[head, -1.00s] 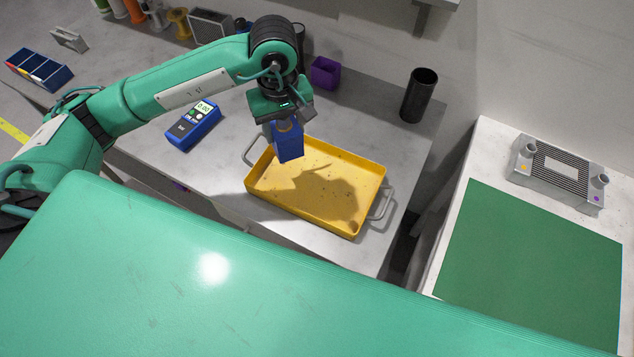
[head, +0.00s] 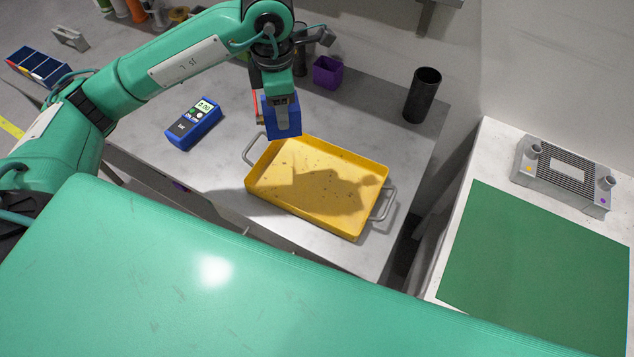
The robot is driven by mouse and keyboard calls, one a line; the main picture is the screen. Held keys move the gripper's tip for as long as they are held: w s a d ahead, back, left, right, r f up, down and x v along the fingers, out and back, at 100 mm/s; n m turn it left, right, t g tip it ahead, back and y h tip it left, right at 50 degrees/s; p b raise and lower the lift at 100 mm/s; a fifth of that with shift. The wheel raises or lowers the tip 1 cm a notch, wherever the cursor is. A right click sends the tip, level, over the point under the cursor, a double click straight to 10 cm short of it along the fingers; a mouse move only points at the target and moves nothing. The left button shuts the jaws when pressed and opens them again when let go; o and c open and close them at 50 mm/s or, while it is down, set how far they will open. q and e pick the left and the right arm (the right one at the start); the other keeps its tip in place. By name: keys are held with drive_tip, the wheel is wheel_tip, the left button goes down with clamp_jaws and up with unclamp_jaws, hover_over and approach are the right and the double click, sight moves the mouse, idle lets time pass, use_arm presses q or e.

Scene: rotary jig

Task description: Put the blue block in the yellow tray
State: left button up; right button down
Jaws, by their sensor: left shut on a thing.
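My left gripper (head: 281,97) points down and is shut on the blue block (head: 283,121). It holds the block at the far left part of the yellow tray (head: 318,187), in front of the tray's far edge in the picture. The block seems to be above the tray; a shadow of the arm lies on the tray floor. The tray has a grey handle at each end and nothing lies in it. Part of the block's upper end is hidden by the gripper. My right gripper is not in view.
A blue meter (head: 193,123) lies left of the tray. A purple cup (head: 327,72) and a black cylinder (head: 422,95) stand behind it. A green mat (head: 540,270) and a grey device (head: 565,174) are on the right-hand table. A gap separates the two tables.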

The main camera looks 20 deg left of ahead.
use_arm(q)
drive_tip(key=n, duration=0.1)
drive_tip(key=r+n, duration=0.1)
drive_tip(key=n, duration=0.3)
drive_tip(key=shift+w+a+r, duration=0.2)
drive_tip(key=shift+a, duration=0.05)
drive_tip(key=n, duration=0.2)
drive_tip(key=r+n, duration=0.1)
drive_tip(key=shift+a+n+b, duration=0.15)
drive_tip(key=shift+n+b, duration=0.25)
drive_tip(key=shift+r+n, duration=0.1)
drive_tip(key=shift+n, duration=0.7)
drive_tip(key=p, duration=0.1)
hover_over(287, 170)
wheel_tip(287, 170, down, 15)
wheel_tip(287, 170, down, 5)
drive_tip(key=shift+r+p, duration=0.2)
drive_tip(key=shift+p, duration=0.35)
drive_tip(key=shift+f, duration=0.25)
drive_tip(key=o, duration=1.3)
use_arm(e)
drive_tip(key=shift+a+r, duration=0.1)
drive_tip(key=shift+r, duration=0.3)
